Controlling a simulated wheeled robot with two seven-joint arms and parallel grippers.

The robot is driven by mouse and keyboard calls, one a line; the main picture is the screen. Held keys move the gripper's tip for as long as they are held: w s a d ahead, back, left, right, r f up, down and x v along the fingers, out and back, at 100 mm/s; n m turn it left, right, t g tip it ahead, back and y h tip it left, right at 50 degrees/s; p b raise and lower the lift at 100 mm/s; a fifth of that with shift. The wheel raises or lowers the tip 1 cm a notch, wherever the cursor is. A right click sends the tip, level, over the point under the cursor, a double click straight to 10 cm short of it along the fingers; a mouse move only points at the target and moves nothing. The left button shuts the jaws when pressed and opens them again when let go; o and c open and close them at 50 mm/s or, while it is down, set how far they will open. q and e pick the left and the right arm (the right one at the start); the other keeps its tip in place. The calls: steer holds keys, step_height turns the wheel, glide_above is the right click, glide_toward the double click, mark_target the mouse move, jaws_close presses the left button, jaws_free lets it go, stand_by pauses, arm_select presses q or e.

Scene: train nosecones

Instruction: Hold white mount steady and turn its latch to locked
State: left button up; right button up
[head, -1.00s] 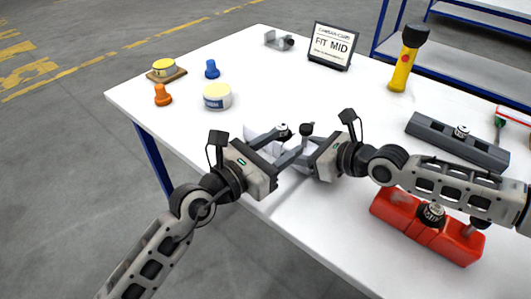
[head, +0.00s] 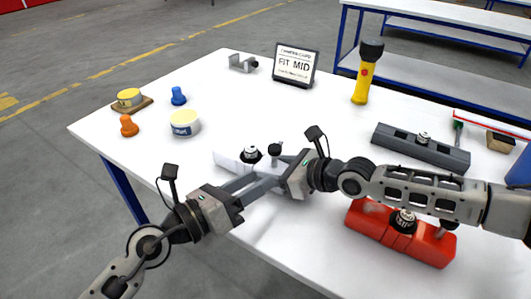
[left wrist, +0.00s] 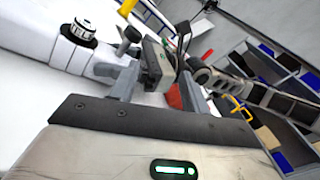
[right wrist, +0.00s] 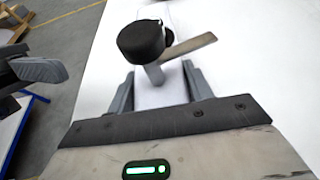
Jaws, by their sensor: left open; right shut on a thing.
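The white mount (head: 228,162) lies near the front edge of the table, with a black-and-white dial (head: 251,154) on top. Beside the dial stands a black knob (head: 275,148) on a short post. The right wrist view shows the knob (right wrist: 141,41) up close, with a flat metal lever (right wrist: 190,47) pointing right. My right gripper (right wrist: 160,92) is shut on the white mount, a finger on each side. My left gripper (head: 256,182) is open and empty, its fingers just in front of the mount's near side. The left wrist view shows the dial (left wrist: 78,32) beyond its fingers.
A red mount (head: 400,232) lies under my right arm, and a dark grey mount (head: 420,147) lies behind it. A yellow flashlight (head: 368,75), a FIT MID sign (head: 295,65) and a white tub (head: 185,123) stand farther back.

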arm_select(q)
steer(key=n+g+h, duration=0.1)
steer(key=n, duration=0.1)
steer(key=n+g, duration=0.2)
steer(key=n, duration=2.4)
glide_toward(269, 150)
steer(key=shift+h, duration=0.3)
steer(key=x, duration=1.1)
steer(key=shift+w+d+f, duration=0.15)
steer(key=shift+f, duration=0.05)
steer(key=c, duration=1)
